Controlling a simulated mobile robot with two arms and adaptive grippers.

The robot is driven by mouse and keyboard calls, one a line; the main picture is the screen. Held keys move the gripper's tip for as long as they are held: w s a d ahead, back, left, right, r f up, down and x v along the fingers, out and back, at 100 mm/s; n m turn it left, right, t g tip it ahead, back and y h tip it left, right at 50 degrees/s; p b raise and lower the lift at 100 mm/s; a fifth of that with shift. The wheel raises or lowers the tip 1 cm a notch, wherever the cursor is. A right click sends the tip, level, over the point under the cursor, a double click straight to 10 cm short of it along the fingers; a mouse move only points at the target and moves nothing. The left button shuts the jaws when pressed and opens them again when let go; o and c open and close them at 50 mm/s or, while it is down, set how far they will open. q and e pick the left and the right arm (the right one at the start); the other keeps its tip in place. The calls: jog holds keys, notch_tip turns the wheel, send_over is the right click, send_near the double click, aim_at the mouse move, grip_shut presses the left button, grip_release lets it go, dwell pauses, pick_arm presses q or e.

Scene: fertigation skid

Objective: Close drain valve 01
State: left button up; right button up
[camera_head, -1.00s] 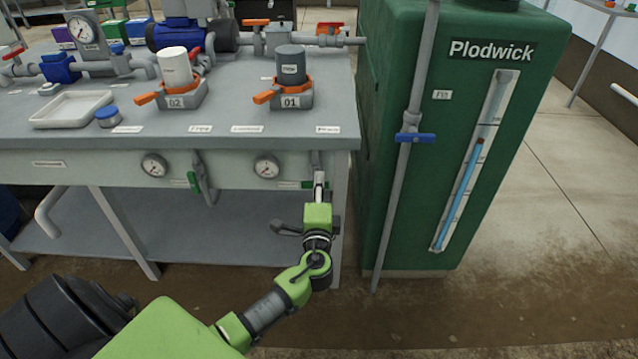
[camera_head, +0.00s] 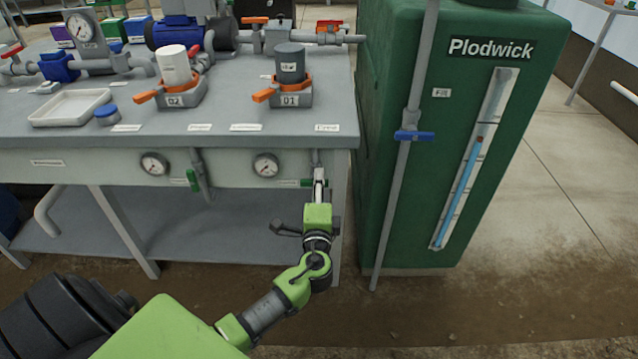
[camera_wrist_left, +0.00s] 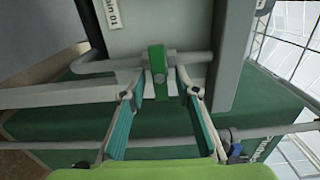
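The drain valve 01 has a green handle (camera_wrist_left: 158,72) on a grey pipe (camera_wrist_left: 95,66), below a white label (camera_wrist_left: 110,14) ending in "in 01" in the left wrist view. The handle stands crosswise to the pipe in that picture. My left gripper (camera_wrist_left: 160,94) is open, its two teal-padded fingers either side of the handle's near end with gaps visible; I cannot tell if either touches. In the head view my left gripper (camera_head: 319,180) is at the bench's front right edge and hides most of this valve. My right gripper is not in view.
A second green-handled valve (camera_head: 193,180) hangs under the bench (camera_head: 225,140), between two gauges. Orange-handled valves 02 (camera_head: 178,94) and 01 (camera_head: 291,94) stand on top. The green Plodwick tank (camera_head: 400,230) and its pipe with a blue handle (camera_head: 414,136) are close on the right.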

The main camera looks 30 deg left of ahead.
pick_arm(q)
jog(key=v, duration=1.1)
jog(key=shift+s, duration=0.2)
